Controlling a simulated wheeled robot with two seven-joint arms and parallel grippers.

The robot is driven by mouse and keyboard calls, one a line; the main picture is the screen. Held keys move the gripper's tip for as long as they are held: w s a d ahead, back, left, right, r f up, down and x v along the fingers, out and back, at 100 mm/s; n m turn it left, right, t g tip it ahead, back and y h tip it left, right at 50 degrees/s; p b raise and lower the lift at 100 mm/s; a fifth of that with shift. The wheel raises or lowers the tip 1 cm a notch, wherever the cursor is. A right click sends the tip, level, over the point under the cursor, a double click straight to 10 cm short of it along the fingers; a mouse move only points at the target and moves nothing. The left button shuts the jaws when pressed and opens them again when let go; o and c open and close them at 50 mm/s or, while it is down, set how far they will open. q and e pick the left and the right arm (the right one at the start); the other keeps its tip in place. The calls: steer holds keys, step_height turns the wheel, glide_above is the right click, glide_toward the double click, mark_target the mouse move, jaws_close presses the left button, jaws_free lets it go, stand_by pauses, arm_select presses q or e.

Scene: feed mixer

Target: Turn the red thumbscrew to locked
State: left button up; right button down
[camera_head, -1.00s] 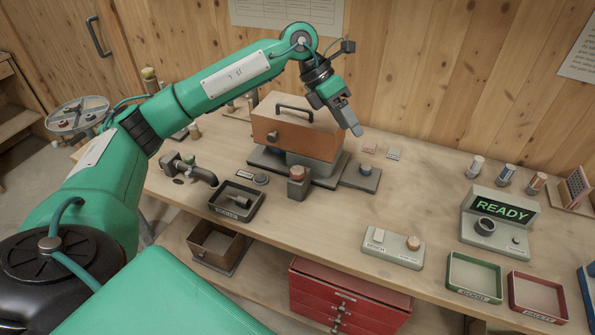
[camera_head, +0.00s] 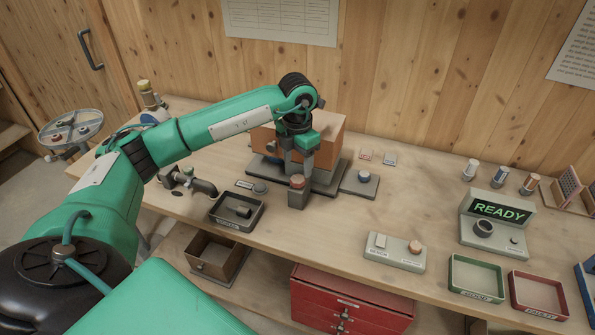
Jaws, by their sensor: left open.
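The red thumbscrew (camera_head: 297,182) sits on top of a small grey block (camera_head: 297,199) at the front of the brown-orange mixer box (camera_head: 327,140). My left gripper (camera_head: 298,172) points down just above and behind the thumbscrew in the picture, its two fingers apart and empty. I cannot tell whether the fingers touch the thumbscrew. The gripper and wrist hide part of the box. No lock marking is legible on the block. My right gripper is out of view.
A dark tray (camera_head: 236,225) stands left of the block, with a pipe fitting (camera_head: 188,181) beyond it. A grey button box (camera_head: 360,185) is close on the right. A switch panel (camera_head: 394,253) and a READY display (camera_head: 499,209) stand farther right. Bench between is clear.

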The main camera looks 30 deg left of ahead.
mark_target(298, 178)
arm_select(q)
steer(key=shift+f+p, duration=0.5)
steer(key=shift+f, duration=2.15)
steer(key=c, duration=1)
